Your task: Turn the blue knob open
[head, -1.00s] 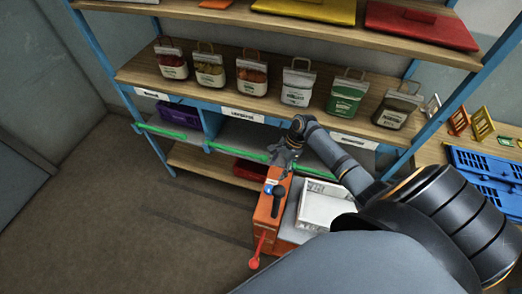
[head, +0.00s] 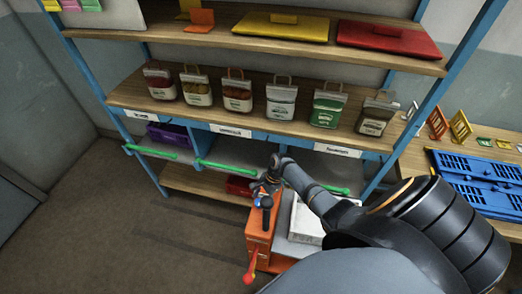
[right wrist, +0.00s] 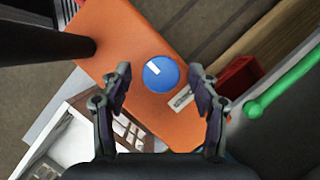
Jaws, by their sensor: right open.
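The blue knob (right wrist: 161,74) is round with a white mark and sits on the orange top of a box-like unit (right wrist: 125,35). In the right wrist view it lies just beyond and between my open fingertips. My right gripper (right wrist: 162,88) is empty, with one finger on each side of the knob's line; I cannot tell whether either touches it. In the head view my right gripper (head: 264,187) hangs just above the orange unit (head: 262,240), and only a little blue of the knob (head: 258,203) shows. My left gripper is not in view.
A black upright post (head: 267,216) stands on the orange unit near the knob. A red lever (head: 250,276) sticks out at its front. A white box (head: 308,222) is beside it. Behind is a shelf rack with green-edged trays (head: 228,168) and several sacks (head: 281,100).

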